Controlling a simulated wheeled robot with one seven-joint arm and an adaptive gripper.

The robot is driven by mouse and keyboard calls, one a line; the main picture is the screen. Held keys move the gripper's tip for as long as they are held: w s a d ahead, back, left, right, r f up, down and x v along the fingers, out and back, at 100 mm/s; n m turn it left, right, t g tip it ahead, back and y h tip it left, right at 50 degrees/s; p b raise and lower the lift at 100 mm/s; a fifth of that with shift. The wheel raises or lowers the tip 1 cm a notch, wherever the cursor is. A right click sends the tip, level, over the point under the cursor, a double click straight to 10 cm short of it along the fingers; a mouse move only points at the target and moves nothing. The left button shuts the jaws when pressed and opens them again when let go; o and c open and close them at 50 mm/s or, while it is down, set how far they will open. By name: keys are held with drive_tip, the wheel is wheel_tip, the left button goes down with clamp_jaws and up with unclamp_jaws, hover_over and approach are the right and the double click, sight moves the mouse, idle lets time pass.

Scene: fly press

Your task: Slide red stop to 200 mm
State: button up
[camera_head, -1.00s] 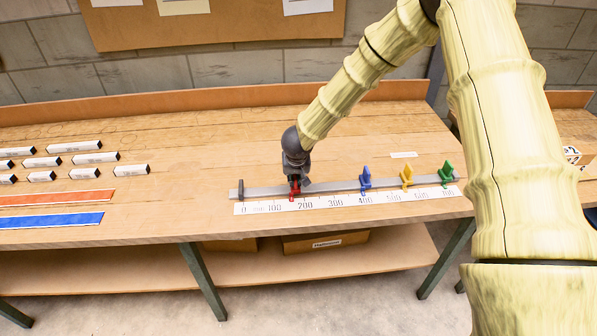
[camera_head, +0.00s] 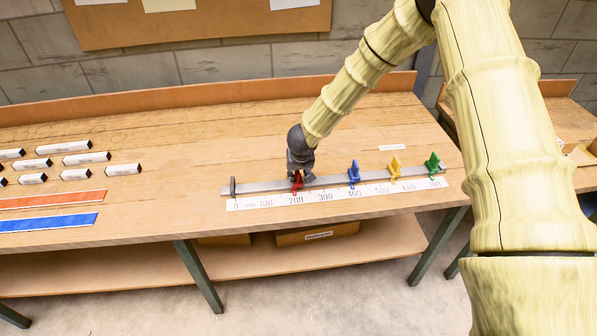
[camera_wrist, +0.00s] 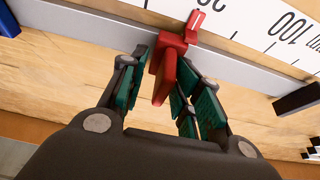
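The red stop (camera_head: 297,182) sits on the grey rail, with its foot close to the 200 label of the white scale (camera_head: 335,197). In the wrist view the red stop (camera_wrist: 166,75) stands between my fingers, and its pointer with a white mark lies over the scale beside the partly hidden 200 label. My gripper (camera_wrist: 160,85) is around the stop's upright fin. The right finger is against or very near the fin, while a narrow gap shows at the left finger, so it looks open. The exact pointer reading is too small to tell.
On the same rail (camera_head: 325,179) are a blue stop (camera_head: 354,173), a yellow stop (camera_head: 395,167) and a green stop (camera_head: 432,163), to the right. A dark end post (camera_head: 233,187) stands at the left. Several labelled blocks and red and blue strips lie far left.

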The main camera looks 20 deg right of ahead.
drive_tip(key=shift+r, duration=0.1)
drive_tip(key=shift+s+r, duration=0.1)
drive_tip(key=shift+r, duration=0.4)
drive_tip(key=v, duration=1)
drive_tip(key=shift+s+r, duration=0.3)
drive_tip(key=shift+s+f, duration=0.1)
